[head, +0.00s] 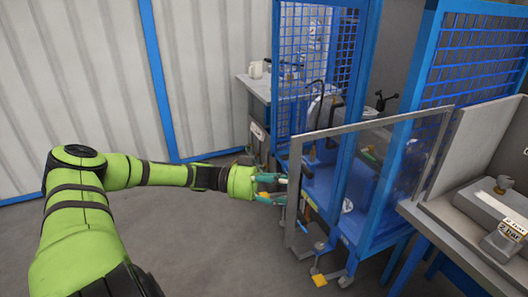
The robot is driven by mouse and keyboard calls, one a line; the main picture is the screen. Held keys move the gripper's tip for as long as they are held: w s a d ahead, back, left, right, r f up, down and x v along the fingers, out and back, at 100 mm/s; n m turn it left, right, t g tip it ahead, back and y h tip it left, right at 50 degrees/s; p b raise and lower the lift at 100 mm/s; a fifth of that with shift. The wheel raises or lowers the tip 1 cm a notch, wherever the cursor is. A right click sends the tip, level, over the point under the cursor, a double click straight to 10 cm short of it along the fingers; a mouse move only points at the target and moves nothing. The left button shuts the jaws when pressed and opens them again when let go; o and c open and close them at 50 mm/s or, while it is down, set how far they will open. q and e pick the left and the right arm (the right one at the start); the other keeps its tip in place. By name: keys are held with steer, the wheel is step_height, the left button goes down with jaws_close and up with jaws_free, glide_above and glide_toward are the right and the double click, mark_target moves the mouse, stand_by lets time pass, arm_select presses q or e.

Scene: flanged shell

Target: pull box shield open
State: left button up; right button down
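The box shield (374,130) is a clear panel in a grey frame, on the front of a blue box station with mesh sides. It looks swung outward at an angle, with its left frame post (293,195) toward me. My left gripper (283,188) reaches in from the left, with its teal fingers apart, one above the other. The fingertips are close to the left frame post. I cannot tell whether they touch it. No part of the shield is clearly seen between the fingers. My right gripper is not in view.
A grey side table (253,86) with a white mug (256,70) stands behind the station. A workbench (440,222) with grey boxes (500,205) is at the right. A yellow piece (319,280) shows low near the shield's foot. The floor at left is clear.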

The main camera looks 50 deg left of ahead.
arm_select(q)
steer(key=v, duration=0.9)
steer(key=shift+s+a, duration=0.2)
